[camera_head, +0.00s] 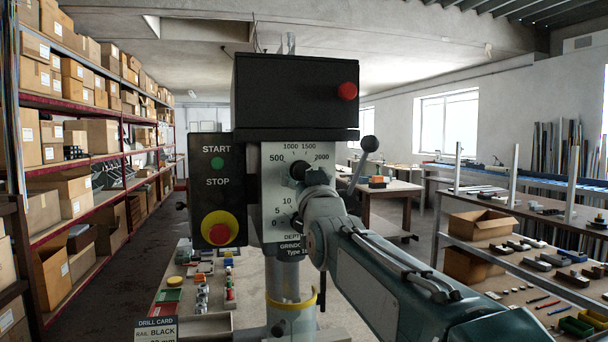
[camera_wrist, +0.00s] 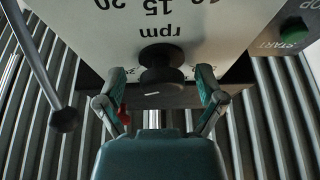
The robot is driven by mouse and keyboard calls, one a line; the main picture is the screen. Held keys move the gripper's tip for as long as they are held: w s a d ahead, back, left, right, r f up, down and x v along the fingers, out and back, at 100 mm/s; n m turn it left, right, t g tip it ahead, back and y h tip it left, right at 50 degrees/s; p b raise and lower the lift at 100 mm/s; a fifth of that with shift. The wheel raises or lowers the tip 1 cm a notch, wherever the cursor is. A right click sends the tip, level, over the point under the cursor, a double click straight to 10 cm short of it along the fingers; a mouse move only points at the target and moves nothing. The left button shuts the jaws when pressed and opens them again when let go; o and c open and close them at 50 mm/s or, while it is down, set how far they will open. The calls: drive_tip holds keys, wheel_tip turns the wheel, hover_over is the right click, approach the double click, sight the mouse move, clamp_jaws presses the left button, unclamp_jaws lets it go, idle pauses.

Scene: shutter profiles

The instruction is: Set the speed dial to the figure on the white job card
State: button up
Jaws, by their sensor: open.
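The speed dial, a black knob (camera_head: 298,170), sits on the white front plate (camera_head: 272,185) of the machine, under figures from 500 to 2000. In the wrist view the knob (camera_wrist: 162,68) shows upside down beside the word rpm, with a short white mark on its edge. My gripper (camera_wrist: 163,82) is open, its two fingers on either side of the knob, apart from it as far as I can see. In the head view my wrist partly covers the plate below the dial. A card headed DRILL CARD (camera_head: 157,328) stands at lower left, cut off by the frame; no speed figure is readable.
The START/STOP panel (camera_head: 216,190) with its red stop button (camera_head: 219,228) is left of the plate. A lever with a black ball (camera_head: 369,144) rises at right. Small parts lie on the bench below. Shelves of boxes (camera_head: 90,140) line the left; worktables stand at right.

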drive_tip(key=shift+a, duration=0.15)
drive_tip(key=c, duration=1.2)
drive_tip(key=shift+o, duration=0.2)
drive_tip(key=shift+n, duration=0.4)
drive_tip(key=n+g+y, duration=0.1)
drive_tip(key=n+y, duration=0.1)
drive_tip(key=n, duration=0.1)
drive_tip(key=shift+n, duration=0.4)
drive_tip(key=shift+n+g+y, duration=0.5)
drive_tip(key=shift+n+y, duration=0.1)
drive_tip(key=shift+n, duration=1)
drive_tip(key=shift+n+g+y, duration=0.5)
drive_tip(key=shift+n+y, duration=0.1)
drive_tip(key=shift+n, duration=1)
drive_tip(key=o, duration=1.2)
drive_tip(key=shift+c, duration=0.2)
